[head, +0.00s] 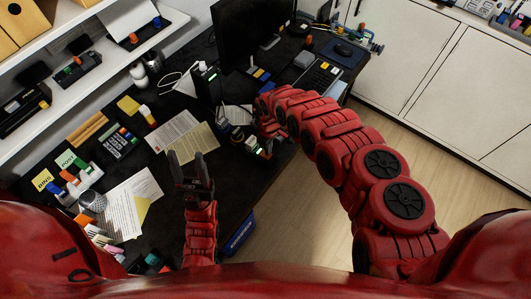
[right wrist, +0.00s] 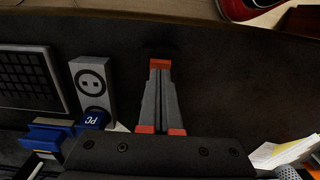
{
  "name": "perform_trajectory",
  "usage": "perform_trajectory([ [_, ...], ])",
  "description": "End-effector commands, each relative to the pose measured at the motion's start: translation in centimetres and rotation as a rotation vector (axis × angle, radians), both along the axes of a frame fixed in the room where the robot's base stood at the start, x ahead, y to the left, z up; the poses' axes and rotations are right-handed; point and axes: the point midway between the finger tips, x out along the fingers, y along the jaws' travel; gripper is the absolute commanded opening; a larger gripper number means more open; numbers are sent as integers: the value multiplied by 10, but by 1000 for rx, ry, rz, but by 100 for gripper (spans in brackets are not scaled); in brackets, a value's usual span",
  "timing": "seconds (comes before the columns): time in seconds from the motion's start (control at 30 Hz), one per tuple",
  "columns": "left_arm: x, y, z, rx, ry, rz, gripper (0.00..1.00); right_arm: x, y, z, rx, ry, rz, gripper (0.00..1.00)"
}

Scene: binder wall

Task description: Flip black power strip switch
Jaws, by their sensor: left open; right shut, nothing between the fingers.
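I cannot pick out a black power strip with certainty. In the right wrist view a grey block with a round socket (right wrist: 91,78) lies left of my right gripper (right wrist: 160,64), with a blue plug marked PC (right wrist: 95,117) at its lower end. My right gripper is shut and empty, its red tips over the dark desk top, apart from the block. My left gripper (head: 190,160) is open and empty over the desk.
White shelves (head: 75,85) stand at the left, white cabinets (head: 440,70) at the right. A blue bin (head: 239,232) is below the desk edge. The wooden floor is clear.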

Motion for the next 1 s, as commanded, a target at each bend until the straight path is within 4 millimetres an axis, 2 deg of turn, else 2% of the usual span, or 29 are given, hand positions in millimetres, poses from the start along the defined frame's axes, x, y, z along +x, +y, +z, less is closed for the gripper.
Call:
perform_trajectory([
  [1.0, 0, 0, -11, 0, 0, 0, 50, 0, 0, -13, 0, 0, 0, 0],
])
